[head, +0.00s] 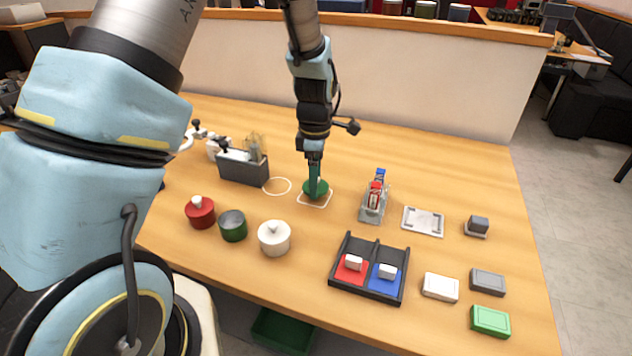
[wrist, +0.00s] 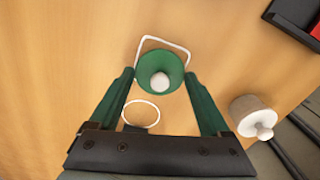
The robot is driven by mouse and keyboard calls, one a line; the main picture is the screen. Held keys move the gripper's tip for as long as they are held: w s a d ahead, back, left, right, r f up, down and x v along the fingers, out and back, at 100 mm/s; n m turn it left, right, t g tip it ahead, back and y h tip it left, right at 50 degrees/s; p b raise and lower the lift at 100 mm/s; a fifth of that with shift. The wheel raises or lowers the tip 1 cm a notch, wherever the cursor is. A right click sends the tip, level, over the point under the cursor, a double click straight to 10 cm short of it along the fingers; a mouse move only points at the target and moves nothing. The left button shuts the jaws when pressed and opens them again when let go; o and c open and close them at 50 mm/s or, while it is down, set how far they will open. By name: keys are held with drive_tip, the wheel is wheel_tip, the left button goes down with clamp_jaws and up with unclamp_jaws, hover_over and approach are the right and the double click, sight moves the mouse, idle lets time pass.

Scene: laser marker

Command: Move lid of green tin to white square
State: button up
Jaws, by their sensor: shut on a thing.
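The green lid (head: 316,190), with a pale round knob, is between the fingers of my gripper (head: 315,178). The wrist view shows the green lid (wrist: 161,66) with a fingertip against each side of it; my gripper (wrist: 161,76) is shut on it. The lid is over the white square outline (head: 314,205) and hides part of it. In the wrist view the white square (wrist: 163,39) shows around the lid's far side. I cannot tell whether the lid touches the table. The green tin (head: 233,228) stands open, without a lid, at the left front.
A red lidded tin (head: 200,213) and a white lidded tin (head: 274,239) flank the green tin. A white circle outline (head: 277,186) lies left of the square. A grey holder (head: 243,167) stands behind left, a clear rack (head: 373,205) right, a black tray (head: 345,291) in front.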

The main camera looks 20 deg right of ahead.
drive_tip(key=shift+f, duration=1.05)
drive_tip(key=shift+f, duration=0.1)
drive_tip(key=o, duration=1.1)
drive_tip(key=shift+o, duration=0.2)
wheel_tip(320, 180, up, 12)
drive_tip(key=b, duration=0.3)
